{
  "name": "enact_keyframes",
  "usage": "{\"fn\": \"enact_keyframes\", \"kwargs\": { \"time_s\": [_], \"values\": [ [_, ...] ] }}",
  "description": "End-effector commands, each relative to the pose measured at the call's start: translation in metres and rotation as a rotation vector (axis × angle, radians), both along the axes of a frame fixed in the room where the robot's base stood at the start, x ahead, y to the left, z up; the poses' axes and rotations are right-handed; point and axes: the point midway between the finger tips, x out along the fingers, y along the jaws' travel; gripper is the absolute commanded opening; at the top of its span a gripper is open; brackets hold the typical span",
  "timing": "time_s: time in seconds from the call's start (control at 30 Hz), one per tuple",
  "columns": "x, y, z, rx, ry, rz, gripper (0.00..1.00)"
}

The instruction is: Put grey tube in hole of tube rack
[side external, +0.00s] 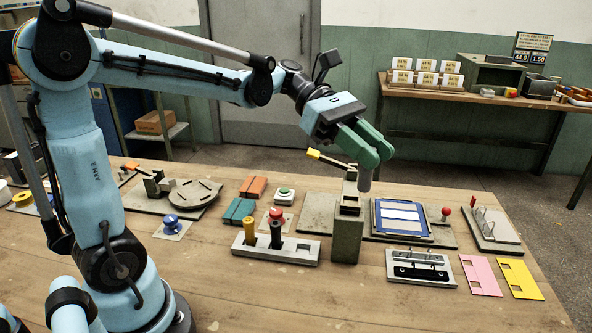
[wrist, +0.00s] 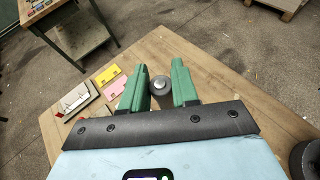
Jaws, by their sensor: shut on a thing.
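My gripper (side external: 368,160) has green fingers and is shut on the grey tube (side external: 365,182). The tube hangs upright below the fingertips, in the air just right of the top of a grey upright box. In the wrist view my gripper (wrist: 160,88) shows the round end of the grey tube (wrist: 160,83) between its fingers. The tube rack (side external: 303,252) is a low light-grey block to the left of that box. A yellow tube (side external: 251,224) and a black tube (side external: 276,234) stand in it, toward its left and middle. The rack is not in the wrist view.
The upright grey box (side external: 347,235) stands between the held tube and the rack. A yellow-tipped lever (side external: 314,154) sticks out near its top. A blue-framed panel (side external: 402,218) lies to the right. Bare table lies in front of the rack.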

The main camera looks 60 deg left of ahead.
Motion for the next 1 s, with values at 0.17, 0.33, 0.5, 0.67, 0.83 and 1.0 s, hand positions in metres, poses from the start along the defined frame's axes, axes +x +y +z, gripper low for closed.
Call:
{"fn": "enact_keyframes", "kwargs": {
  "time_s": [0.17,0.33,0.5,0.67,0.83,1.0],
  "values": [
    [-0.013,-0.019,0.013,-0.001,0.001,-0.002,0.00],
    [-0.018,-0.026,0.021,-0.001,0.000,-0.001,0.00],
    [-0.019,-0.028,0.039,-0.001,0.000,0.000,0.00],
    [-0.019,-0.028,0.064,-0.001,0.001,0.000,0.00],
    [-0.016,-0.001,0.070,0.004,0.001,0.007,0.00],
    [-0.017,0.038,0.070,0.006,0.001,0.008,0.00]
  ]
}}
